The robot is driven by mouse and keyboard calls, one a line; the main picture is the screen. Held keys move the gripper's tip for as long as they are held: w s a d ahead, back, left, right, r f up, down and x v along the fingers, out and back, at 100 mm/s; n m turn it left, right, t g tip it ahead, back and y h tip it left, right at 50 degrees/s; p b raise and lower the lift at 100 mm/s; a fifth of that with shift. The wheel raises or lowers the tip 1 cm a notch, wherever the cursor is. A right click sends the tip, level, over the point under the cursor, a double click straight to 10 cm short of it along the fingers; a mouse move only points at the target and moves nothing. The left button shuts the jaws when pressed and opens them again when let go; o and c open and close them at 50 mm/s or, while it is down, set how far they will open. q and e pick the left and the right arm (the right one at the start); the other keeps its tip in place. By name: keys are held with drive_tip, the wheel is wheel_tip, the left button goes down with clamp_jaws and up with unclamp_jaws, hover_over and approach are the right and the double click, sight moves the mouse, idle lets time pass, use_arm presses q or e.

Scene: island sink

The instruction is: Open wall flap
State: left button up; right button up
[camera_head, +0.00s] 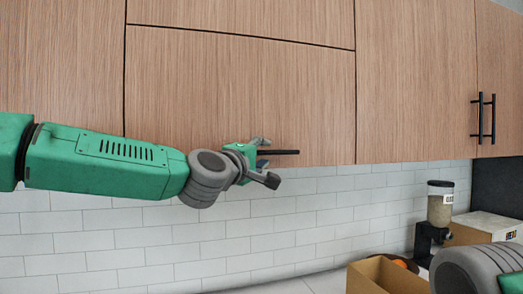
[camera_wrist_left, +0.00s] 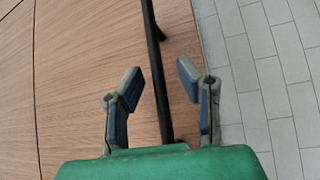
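The wall flap (camera_head: 230,85) is a wood-grain cabinet front, flush with its neighbours, with a thin dark seam along its top. Its black bar handle (camera_head: 286,152) runs along the lower edge. My left gripper (camera_head: 266,161) is at the handle, hiding the bar's left part. In the left wrist view, my left gripper (camera_wrist_left: 159,78) is open, with one finger on each side of the handle (camera_wrist_left: 155,60). A gap shows between the bar and each finger. My right gripper is out of view; only part of my right arm shows at the lower right.
A cabinet door with a vertical black handle (camera_head: 483,118) is at the right. White wall tiles (camera_head: 300,215) lie below the cabinets.

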use_arm(q)
drive_tip(key=shift+w+d, duration=0.2)
drive_tip(key=shift+d, duration=0.15)
drive_tip(key=shift+a, duration=0.35)
drive_tip(key=shift+c, duration=0.5)
drive_tip(key=shift+a, duration=0.25)
clamp_jaws()
